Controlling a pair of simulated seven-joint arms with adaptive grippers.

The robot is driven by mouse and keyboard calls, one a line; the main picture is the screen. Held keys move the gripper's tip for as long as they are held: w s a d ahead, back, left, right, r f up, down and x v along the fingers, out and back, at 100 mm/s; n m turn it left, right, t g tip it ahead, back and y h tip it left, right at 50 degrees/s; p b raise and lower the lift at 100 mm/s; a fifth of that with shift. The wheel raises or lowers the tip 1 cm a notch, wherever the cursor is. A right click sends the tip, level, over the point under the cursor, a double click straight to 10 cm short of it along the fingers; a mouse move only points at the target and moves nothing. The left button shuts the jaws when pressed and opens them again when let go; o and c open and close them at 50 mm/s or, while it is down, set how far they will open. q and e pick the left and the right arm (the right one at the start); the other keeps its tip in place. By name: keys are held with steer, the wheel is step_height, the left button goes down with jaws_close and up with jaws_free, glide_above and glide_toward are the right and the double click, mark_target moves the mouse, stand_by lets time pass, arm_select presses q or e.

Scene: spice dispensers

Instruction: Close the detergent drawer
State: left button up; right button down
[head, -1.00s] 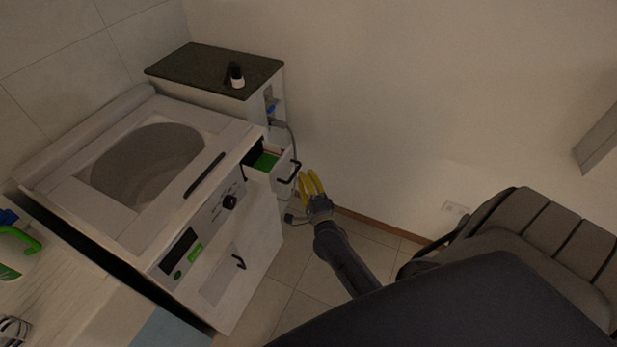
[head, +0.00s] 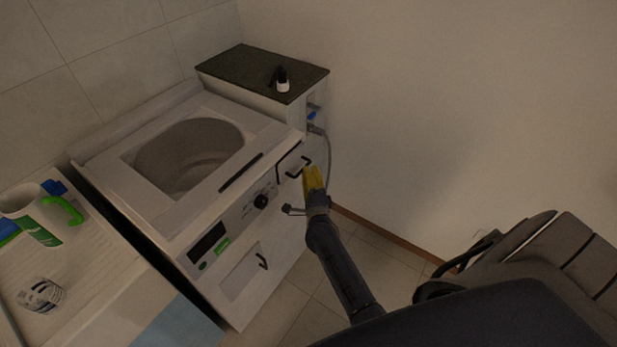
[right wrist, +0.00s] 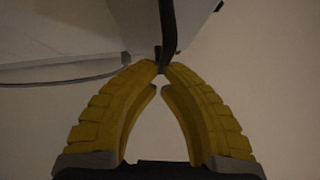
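The detergent drawer (head: 291,163) is at the right end of the washing machine's (head: 227,202) control panel. Its white front sits close to the panel, and no green inside shows. Its dark curved handle (head: 299,167) sticks out from the front. My right gripper (head: 312,172) has its yellow fingertips at the handle's right end. In the right wrist view the fingertips (right wrist: 160,68) meet at the dark handle (right wrist: 167,25). I cannot tell whether the handle is pinched between them. My left gripper is not in view.
A counter (head: 100,275) with a white and green detergent bottle (head: 35,212) is at the left. Grey seating (head: 540,262) is at the lower right.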

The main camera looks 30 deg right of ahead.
steer(key=s+d+v, duration=0.1)
steer(key=d+v, duration=0.2)
steer(key=v, duration=1)
steer(key=s+a+f+n+g+y, duration=0.2)
steer(key=s+a+f+n+g, duration=0.3)
steer(key=f, duration=0.6)
steer(key=s+a+f+n+y, duration=0.25)
steer(key=f+n, duration=0.45)
steer(key=f, duration=0.4)
steer(key=s+a+f+n+g+y, duration=0.35)
steer(key=f+n, duration=0.25)
steer(key=f, duration=0.4)
steer(key=s+d+f+n+g, duration=0.1)
steer(key=s+f+n+g, duration=0.1)
steer(key=s+f, duration=0.4)
steer(key=s+d+f+n+g+h, duration=0.1)
steer(key=s+f+n+g, duration=0.2)
steer(key=s+f, duration=0.4)
steer(key=s+d+f+n+g, duration=0.2)
steer(key=s+f, duration=0.4)
steer(key=s, duration=1.5)
steer(key=shift+f+n+g+h, duration=0.15)
steer(key=shift+n+g+h, duration=0.15)
steer(key=shift+n+g, duration=0.6)
